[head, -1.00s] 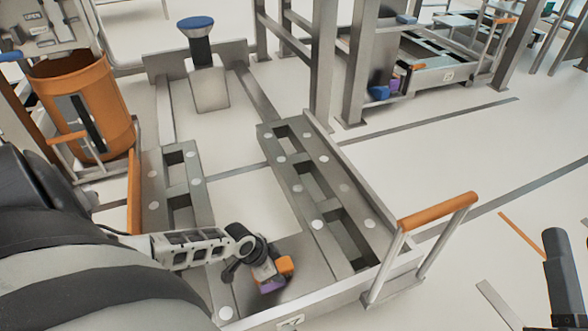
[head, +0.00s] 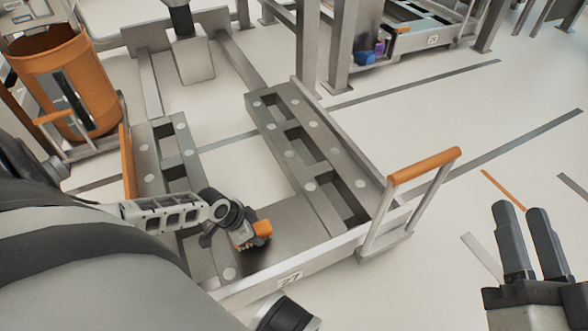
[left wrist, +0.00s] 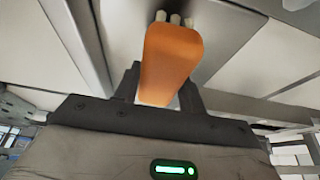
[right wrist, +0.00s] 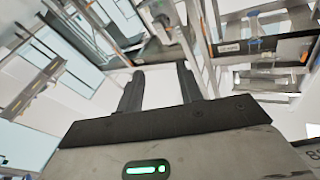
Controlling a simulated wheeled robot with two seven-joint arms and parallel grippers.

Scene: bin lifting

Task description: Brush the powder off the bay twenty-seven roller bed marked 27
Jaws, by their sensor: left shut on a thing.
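The roller bed (head: 222,289) fills the middle of the head view, its front label (head: 290,279) reading 27. It has two slotted rails with pale round pads and a grey plate between them. My left gripper (head: 238,236) is shut on an orange-handled brush (head: 262,229) low over the near part of the plate. The brush's orange block (left wrist: 170,60) and pale bristle tufts show between the fingers in the left wrist view. Whether the bristles touch the plate is unclear. Powder cannot be made out clearly. My right gripper (head: 531,242) is open and empty, right of the bed.
An orange-topped handle (head: 425,166) rises at the bed's right corner. An orange bin (head: 68,85) stands at the back left, a grey post (head: 190,50) behind the bed. Blue (head: 364,58) and purple (head: 380,47) items lie by another bed at the back right. Floor on the right is mostly clear.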

